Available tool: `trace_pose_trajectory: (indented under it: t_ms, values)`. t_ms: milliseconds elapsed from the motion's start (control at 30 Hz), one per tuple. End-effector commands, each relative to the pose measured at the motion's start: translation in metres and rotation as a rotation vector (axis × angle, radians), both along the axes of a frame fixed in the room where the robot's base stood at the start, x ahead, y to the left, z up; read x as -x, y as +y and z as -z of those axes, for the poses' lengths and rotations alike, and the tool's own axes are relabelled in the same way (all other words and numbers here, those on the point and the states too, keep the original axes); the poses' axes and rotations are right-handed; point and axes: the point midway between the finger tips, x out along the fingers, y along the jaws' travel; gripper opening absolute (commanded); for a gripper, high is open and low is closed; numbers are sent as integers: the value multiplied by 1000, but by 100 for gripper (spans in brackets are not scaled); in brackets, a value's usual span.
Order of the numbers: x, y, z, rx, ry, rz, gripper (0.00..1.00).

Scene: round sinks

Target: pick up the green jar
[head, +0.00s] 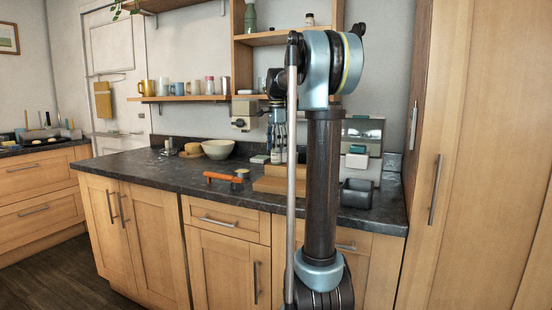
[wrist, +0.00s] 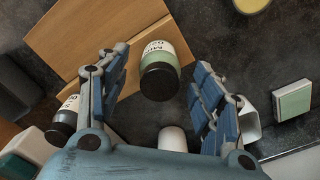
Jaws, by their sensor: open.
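The green jar (wrist: 160,60) has a pale green label with dark print and a black lid. In the wrist view it lies in the gap between the two fingers of my gripper (wrist: 157,92), with clear space on both sides. My gripper is open and holds nothing. In the head view my gripper (head: 278,138) points down above the counter, behind my arm. The jar is hard to make out there. A second jar (wrist: 66,117) with a white label and black lid is partly hidden behind the left finger.
A wooden board (wrist: 95,42) lies beside the jar on the dark counter (head: 150,168). A white cup-like thing (wrist: 172,139) and a green-and-white box (wrist: 292,100) are close by. A cream bowl (head: 217,149), an orange-handled object (head: 222,178) and a dark grey bin (head: 357,194) also stand there.

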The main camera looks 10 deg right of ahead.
Motion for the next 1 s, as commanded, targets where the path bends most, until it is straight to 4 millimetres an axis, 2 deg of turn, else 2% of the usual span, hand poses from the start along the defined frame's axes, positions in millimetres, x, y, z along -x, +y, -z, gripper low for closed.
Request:
trace_pose_trajectory:
  t_ms: [300,633,667,867,1000]
  values:
    - [-1,0,40,0,0,0,60]
    - [-1,0,47,0,0,-1,60]
    - [-1,0,47,0,0,-1,58]
    - [-1,1,47,0,0,-1,13]
    - [-1,1,47,0,0,-2,12]
